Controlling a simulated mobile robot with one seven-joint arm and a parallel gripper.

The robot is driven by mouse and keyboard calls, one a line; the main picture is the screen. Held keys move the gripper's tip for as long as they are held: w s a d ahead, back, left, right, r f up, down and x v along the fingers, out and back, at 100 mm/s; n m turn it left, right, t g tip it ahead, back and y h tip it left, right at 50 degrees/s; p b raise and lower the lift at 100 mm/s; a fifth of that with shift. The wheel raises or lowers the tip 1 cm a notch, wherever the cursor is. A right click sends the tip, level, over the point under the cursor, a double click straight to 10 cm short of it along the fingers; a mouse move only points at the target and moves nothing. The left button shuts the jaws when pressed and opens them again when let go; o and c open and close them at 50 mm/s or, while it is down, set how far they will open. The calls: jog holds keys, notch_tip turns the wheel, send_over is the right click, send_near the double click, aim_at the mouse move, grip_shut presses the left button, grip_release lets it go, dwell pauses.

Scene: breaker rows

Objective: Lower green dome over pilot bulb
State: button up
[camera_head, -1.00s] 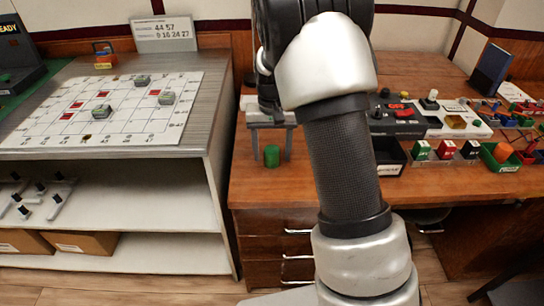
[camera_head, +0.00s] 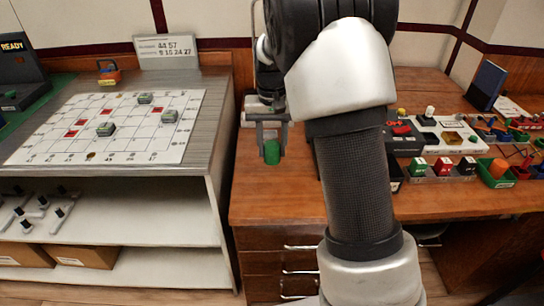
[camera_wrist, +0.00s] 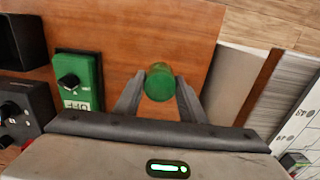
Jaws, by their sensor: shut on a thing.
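The green dome (camera_head: 271,152) hangs at the tips of my gripper (camera_head: 272,142) in the head view, in front of the left end of the brown desk (camera_head: 290,205). In the wrist view, my gripper (camera_wrist: 159,90) is shut on the green dome (camera_wrist: 159,83), which sits between both fingertips with bare wood beyond it. I cannot make out the pilot bulb for sure in either view. My arm hides the middle of the desk in the head view.
A green box with a black knob (camera_wrist: 77,83) lies left of my gripper in the wrist view. Panels (camera_head: 445,133), colored boxes (camera_head: 442,168) and a green bin (camera_head: 496,172) fill the desk's right side. A gridded board (camera_head: 110,125) tops the left shelf.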

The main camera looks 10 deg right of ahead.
jog(key=shift+r, duration=0.9)
notch_tip(320, 180, down, 10)
jog(key=shift+r+b, duration=0.15)
jog(key=shift+b, duration=0.9)
jog(key=shift+f, duration=0.3)
jog(key=o, duration=1)
jog(key=shift+r, duration=0.1)
jog(key=shift+o, duration=0.2)
jog(key=shift+b, duration=0.45)
